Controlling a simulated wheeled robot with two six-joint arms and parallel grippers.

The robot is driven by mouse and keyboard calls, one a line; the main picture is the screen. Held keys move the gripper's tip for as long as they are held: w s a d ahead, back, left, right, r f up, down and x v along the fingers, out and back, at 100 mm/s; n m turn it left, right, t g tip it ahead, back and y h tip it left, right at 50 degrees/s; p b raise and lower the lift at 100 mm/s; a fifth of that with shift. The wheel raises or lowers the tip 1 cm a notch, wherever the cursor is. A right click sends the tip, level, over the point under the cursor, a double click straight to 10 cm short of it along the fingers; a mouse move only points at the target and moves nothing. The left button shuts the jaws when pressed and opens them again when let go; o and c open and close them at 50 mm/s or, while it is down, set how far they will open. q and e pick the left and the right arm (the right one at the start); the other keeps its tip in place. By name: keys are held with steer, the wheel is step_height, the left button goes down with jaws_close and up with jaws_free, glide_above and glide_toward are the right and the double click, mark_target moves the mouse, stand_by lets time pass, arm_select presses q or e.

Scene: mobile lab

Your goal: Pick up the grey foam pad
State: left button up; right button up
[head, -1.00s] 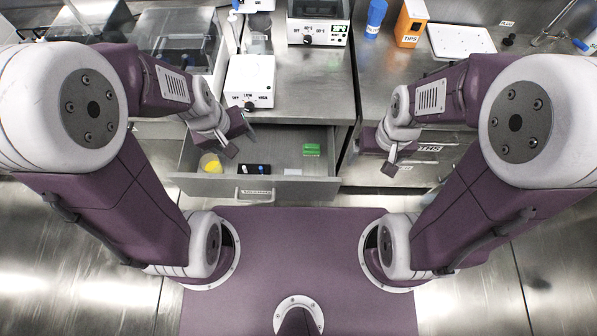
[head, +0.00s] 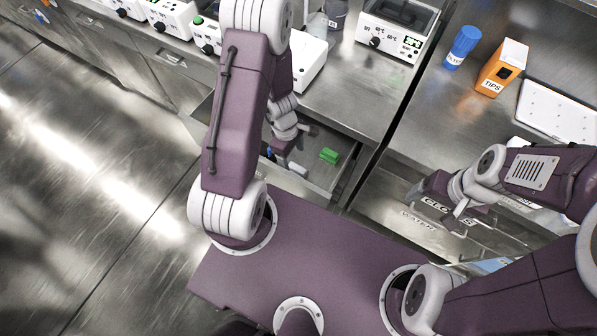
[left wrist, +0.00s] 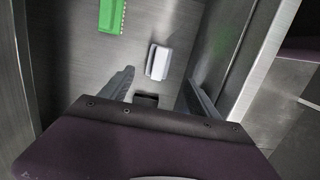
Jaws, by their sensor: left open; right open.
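The grey foam pad (left wrist: 158,61) is a small light grey block on the floor of the open drawer. In the head view it (head: 298,169) shows as a small pale patch, partly hidden by my left gripper. My left gripper (head: 296,143) is over the drawer, open and empty. In the left wrist view the pad lies just beyond the open fingers (left wrist: 158,88), roughly between their lines and apart from them. My right gripper (head: 442,203) is open and empty, away to the right near the labelled drawer fronts.
A dark object (left wrist: 146,98) lies close to my left gripper. Drawer walls (left wrist: 245,60) stand on both sides. The counter (head: 345,95) is above the drawer.

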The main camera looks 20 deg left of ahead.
mark_target(297, 168)
arm_select(q)
steer(key=f+b, duration=0.1)
steer(key=d+f+b, duration=0.1)
steer(key=f, duration=0.1)
steer(key=shift+f+b, duration=0.1)
steer(key=shift+b, duration=0.2)
steer(key=shift+w+d+f, duration=0.1)
steer(key=shift+d+f, duration=0.05)
steer(key=shift+f, duration=0.2)
step_height(297, 168, down, 5)
steer(key=b, duration=0.5)
steer(key=shift+d, duration=0.15)
steer(key=shift+r, duration=0.15)
steer(key=shift+c, duration=0.6)
steer(key=c, duration=1.3)
step_height(297, 168, up, 10)
steer(key=p, duration=0.9)
steer(key=shift+r, duration=0.1)
